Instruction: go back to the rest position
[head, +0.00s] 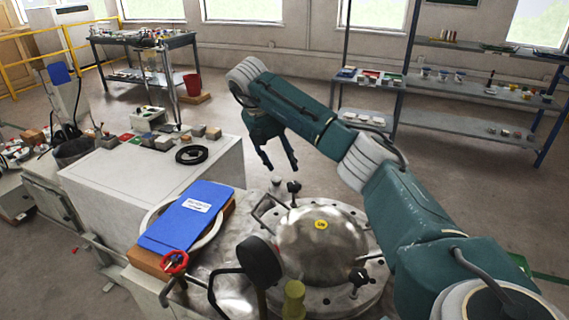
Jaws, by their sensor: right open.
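My right arm comes in from the lower right and bends over the work area. My right gripper (279,163) hangs from its end with the fingers pointing down and spread apart. It is open and empty, in the air to the right of the white cabinet and beyond the metal dome. My left gripper is not in view.
A metal dome vessel (318,240) with handles and knobs stands below my right arm. A blue folder (187,216) lies left of it. A white cabinet (150,185) carries small blocks and a black cable coil (192,155). Shelves (470,90) stand behind; open floor lies between.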

